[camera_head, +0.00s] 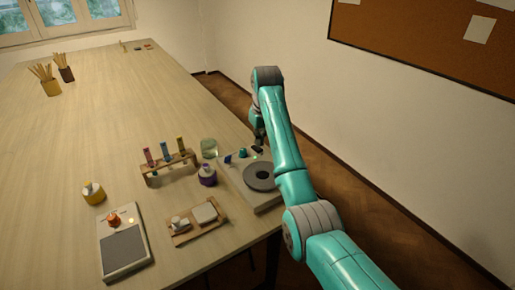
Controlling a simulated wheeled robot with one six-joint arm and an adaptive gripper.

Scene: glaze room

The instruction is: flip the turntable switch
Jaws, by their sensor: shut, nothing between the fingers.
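The turntable (237,185) is a pale box with a dark round disc (261,177) on top, near the right edge of the long table. Small coloured parts, one blue (228,158) and one teal (243,153), show at its far side, with a small green glow near them. I cannot tell which part is the switch. My gripper (257,149) is small and dark in this view, pointing down over the far side of the turntable. It is shut and empty. I cannot tell whether it touches anything there. My teal arm hides part of the turntable's right side.
A glass jar (209,148), a purple bottle (207,175) and a rack of tubes (168,168) stand left of the turntable. A wooden tray (198,223), a device with an orange knob (123,245) and a yellow pot (93,193) are nearer. The table's far middle is clear.

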